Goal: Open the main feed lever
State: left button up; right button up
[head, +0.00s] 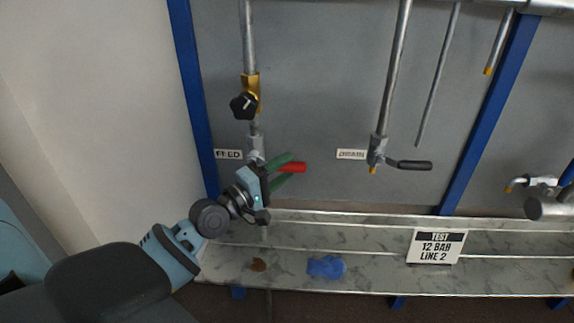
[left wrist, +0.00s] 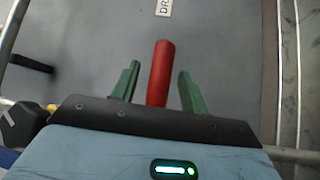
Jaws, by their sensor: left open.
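The feed lever has a red handle (head: 297,168) that points right, roughly crosswise to the vertical pipe (head: 249,35) beside the FEED label (head: 229,154). My left gripper (head: 287,167) is open, with its green fingers on either side of the red handle. In the left wrist view the red handle (left wrist: 160,72) lies between the two open fingers (left wrist: 159,82), with a visible gap to each. The gripper body hides the lever's pivot end.
A black-handled drain lever (head: 409,165) sticks out to the right beside the DRAIN label (head: 351,154). A black knob (head: 243,106) sits above the feed valve. Below, a marble-patterned ledge (head: 370,278) carries a test sign (head: 436,246) and a blue patch (head: 326,267).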

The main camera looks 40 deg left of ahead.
pick_arm(q)
jog(key=shift+x, duration=0.95)
grip_shut()
